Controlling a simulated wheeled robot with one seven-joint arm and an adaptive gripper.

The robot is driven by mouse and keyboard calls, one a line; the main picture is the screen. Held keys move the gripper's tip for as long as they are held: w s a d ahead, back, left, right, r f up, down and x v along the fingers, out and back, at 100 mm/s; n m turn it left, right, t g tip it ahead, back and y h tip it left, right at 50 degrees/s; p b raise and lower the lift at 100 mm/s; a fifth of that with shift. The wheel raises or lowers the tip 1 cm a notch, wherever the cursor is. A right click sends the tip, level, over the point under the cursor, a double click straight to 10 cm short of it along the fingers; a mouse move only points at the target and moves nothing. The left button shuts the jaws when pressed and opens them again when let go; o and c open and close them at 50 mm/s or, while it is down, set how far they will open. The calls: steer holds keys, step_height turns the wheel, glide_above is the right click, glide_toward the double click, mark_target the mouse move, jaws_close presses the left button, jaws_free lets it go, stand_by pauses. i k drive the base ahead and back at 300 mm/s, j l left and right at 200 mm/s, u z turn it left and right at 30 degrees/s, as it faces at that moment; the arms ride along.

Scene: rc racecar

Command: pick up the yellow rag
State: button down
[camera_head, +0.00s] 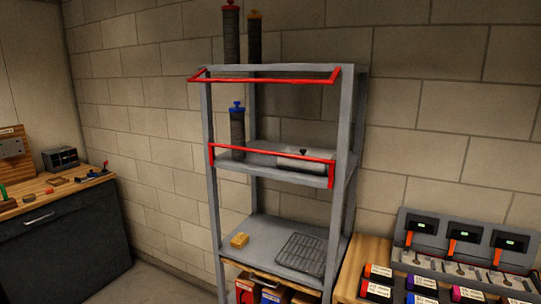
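A small yellow-orange folded item (239,240), which looks like the yellow rag, lies on the lower shelf (262,228) of a grey metal rack, toward its left side. Nothing covers it in the head view. A dark wire grate (300,254) lies on the same shelf to its right, apart from it. My gripper is not in view.
Grey rack posts (214,200) and red rails (275,152) bound the shelves. A cylinder with a blue top (238,130) and a silver tank (303,158) sit on the shelf above. Boxes (272,293) sit below. A workbench (55,190) stands left, a charger table (365,262) right.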

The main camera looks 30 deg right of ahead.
mark_target(241, 239)
steer(key=i+j+z, duration=0.1)
steer(key=i+j, duration=0.15)
steer(key=i+j+z, duration=0.1)
steer(key=i+j, duration=0.15)
steer(key=j, duration=0.15)
steer(key=i+j+z, duration=0.1)
steer(key=i+j, duration=0.15)
steer(key=i+j+z, duration=0.1)
steer(key=i+j, duration=0.15)
steer(key=j, duration=0.2)
steer(key=i+j+z, duration=0.1)
steer(key=j, duration=0.25)
steer(key=i+j+z, duration=0.1)
steer(key=i+j, duration=0.2)
steer(key=i+j+z, duration=0.1)
steer(key=j, duration=0.45)
steer(key=i, duration=0.1)
